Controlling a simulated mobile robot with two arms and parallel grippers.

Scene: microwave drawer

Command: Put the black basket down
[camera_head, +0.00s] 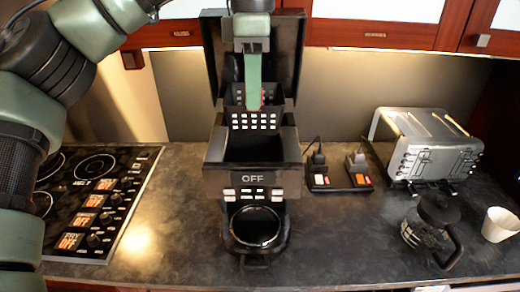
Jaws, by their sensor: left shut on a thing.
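The black basket (255,121) hangs just above the front body of the black coffee machine (212,178), with rows of light holes on its lower front. My left gripper (254,98) reaches down from above and is shut on the basket. A green finger covers part of the basket's rear and upper side. The machine's lid (290,40) stands open behind it, and the dark open top lies just below the basket. I cannot tell whether the basket touches the machine. My right gripper is not in view.
A cooktop (110,195) lies at the left. A power strip (340,178) with plugs, a silver toaster (430,150), a glass carafe (428,228) and a white cup (500,225) stand at the right. Bare counter (165,235) shows between cooktop and machine. Red cabinets (370,32) hang above.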

